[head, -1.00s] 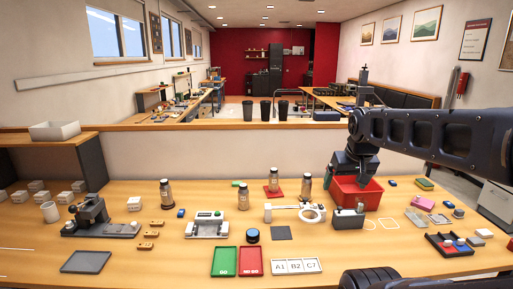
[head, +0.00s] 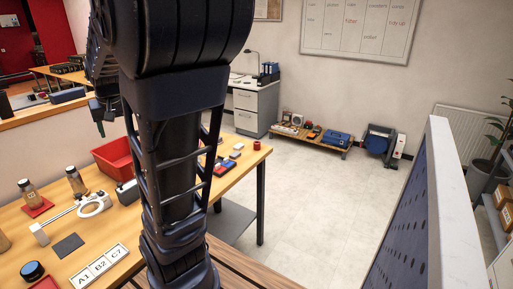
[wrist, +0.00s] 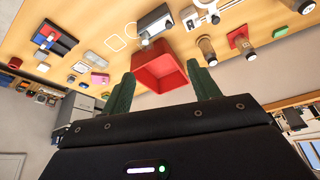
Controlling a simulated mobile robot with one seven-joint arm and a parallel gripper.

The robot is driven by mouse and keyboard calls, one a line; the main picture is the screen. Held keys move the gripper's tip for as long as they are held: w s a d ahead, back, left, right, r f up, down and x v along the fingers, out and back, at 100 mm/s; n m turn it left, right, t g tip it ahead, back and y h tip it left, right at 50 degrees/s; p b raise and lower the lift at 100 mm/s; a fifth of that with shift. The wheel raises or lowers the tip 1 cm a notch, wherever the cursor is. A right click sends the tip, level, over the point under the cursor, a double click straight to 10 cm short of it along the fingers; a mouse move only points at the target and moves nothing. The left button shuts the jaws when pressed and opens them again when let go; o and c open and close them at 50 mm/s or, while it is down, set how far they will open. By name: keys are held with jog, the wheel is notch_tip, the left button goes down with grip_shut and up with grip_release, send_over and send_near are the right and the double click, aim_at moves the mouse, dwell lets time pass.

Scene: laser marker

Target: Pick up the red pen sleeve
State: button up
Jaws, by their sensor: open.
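A small red cylinder (head: 257,145) stands at the far right corner of the wooden table in the head view. It looks like the red pen sleeve, but is too small to be sure. In the wrist view a small dark red piece (wrist: 15,63) at the table's edge seems to be the same thing. My gripper (wrist: 160,72) shows two green fingers spread apart with nothing between them. It is above the table, facing the red bin, well away from the cylinder. In the head view my arm hides part of the table.
The red bin (head: 114,158) sits mid-table, with a white ring fixture (head: 95,204) and brown bottles (head: 76,181) left of it. A blue-and-red block tray (wrist: 55,38) lies between bin and cylinder. Open floor (head: 310,205) lies right of the table.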

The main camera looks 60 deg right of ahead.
jog(key=w+d+f+m+h, duration=0.1)
jog(key=w+d+f+m, duration=0.15)
jog(key=d, duration=0.95)
jog(key=w+d+f+m+g, duration=0.1)
jog(key=w+d+f+m, duration=0.15)
jog(key=d, duration=0.95)
jog(key=w+d+f+m+h, duration=0.1)
jog(key=w+d+f+m, duration=0.15)
jog(key=d, duration=0.95)
jog(key=m+g+h, duration=0.1)
jog(key=m+g, duration=0.2)
jog(key=m, duration=0.2)
send_over(257, 145)
notch_tip(257, 145, down, 22)
jog(key=shift+f, duration=0.2)
jog(key=shift+t, duration=0.3)
jog(key=shift+w+x, duration=0.15)
jog(key=shift+x, duration=1.15)
jog(key=shift+w+x, duration=0.2)
jog(key=shift+x, duration=1.1)
jog(key=c, duration=1.1)
